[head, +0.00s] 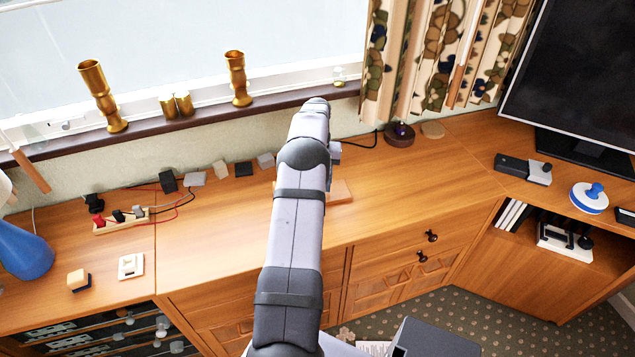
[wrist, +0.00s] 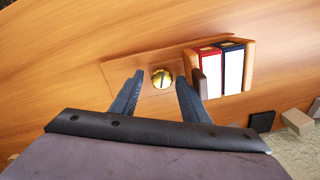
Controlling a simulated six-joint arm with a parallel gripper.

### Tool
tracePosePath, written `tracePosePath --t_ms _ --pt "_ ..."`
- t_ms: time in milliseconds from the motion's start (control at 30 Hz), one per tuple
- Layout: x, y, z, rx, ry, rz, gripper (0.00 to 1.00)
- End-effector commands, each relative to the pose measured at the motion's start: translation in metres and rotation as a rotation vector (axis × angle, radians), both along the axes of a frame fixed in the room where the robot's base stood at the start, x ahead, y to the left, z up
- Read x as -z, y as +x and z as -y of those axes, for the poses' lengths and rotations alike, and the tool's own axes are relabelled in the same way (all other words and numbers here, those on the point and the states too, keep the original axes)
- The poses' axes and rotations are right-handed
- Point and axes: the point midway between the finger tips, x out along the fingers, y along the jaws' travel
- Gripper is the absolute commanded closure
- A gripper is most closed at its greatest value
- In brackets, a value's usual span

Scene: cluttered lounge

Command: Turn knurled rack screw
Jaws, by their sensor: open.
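A round brass screw head (wrist: 162,79) with a slot across it sits on a flat wooden board (wrist: 135,67) in the wrist view. My gripper (wrist: 160,76) is open, with one finger on each side of the screw head. A gap shows between the screw head and each finger; how far the fingertips are above the board I cannot tell. In the head view my arm hides the screw, and only the right part of the wooden board (head: 341,191) shows beside it on the wooden cabinet top (head: 390,190).
Beside the screw in the wrist view, a wooden holder (wrist: 249,66) holds a red and a dark blue book. Small dark and grey blocks (head: 243,169) line the back of the cabinet top. A terminal board with wires (head: 121,223) lies left. The middle front is clear.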

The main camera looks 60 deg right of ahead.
Motion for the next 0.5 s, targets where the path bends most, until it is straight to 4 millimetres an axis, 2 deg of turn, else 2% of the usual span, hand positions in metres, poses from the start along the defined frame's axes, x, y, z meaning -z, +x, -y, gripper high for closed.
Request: tracePosePath --t_ms 500 --pt "0.0031 0.0025 -0.0039 -0.064 0.010 0.000 0.55"
